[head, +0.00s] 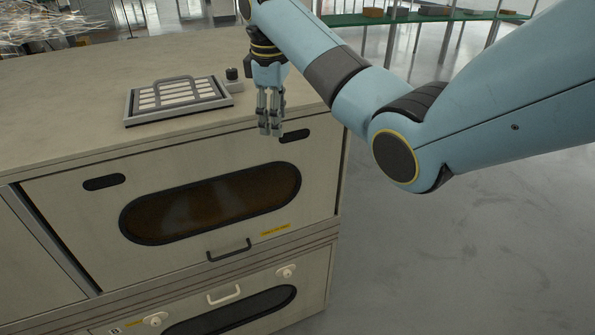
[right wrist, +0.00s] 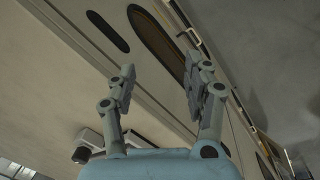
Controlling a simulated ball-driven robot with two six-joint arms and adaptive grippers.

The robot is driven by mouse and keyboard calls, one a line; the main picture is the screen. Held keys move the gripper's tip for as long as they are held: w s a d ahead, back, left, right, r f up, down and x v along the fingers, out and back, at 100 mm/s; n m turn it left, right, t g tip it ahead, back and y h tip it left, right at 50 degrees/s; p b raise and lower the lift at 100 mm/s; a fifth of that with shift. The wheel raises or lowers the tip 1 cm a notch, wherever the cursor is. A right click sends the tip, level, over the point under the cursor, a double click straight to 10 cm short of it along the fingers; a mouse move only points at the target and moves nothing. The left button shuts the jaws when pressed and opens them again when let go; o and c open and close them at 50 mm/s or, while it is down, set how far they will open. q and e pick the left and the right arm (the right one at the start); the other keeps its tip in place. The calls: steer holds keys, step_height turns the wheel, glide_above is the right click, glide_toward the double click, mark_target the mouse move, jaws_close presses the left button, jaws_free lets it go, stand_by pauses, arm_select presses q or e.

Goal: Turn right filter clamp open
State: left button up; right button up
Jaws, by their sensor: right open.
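The right filter clamp (head: 232,79) is a small dark knob on a pale block at the right side of the filter (head: 131,120), on the cabinet top. The filter is a grey frame with pale slats and a raised handle. My right gripper (head: 270,132) points downward, to the right of the clamp and apart from it, near the top's front edge in the picture. In the right wrist view my right gripper (right wrist: 160,82) has its fingers spread with nothing between them. A dark knob (right wrist: 82,155) shows low at the left there. My left gripper is not in view.
The cabinet top (head: 60,100) is bare around the filter. The cabinet front has a dark oval window (head: 215,202), a dark handle (head: 229,251) and a lower unit with white knobs (head: 285,272). Open grey floor (head: 450,260) lies to the right.

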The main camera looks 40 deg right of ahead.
steer(key=s+a+f+m, duration=0.1)
steer(key=s+a+f, duration=0.2)
steer(key=s+f, duration=0.4)
steer(key=shift+s+m+t, duration=0.4)
steer(key=shift+s, duration=0.8)
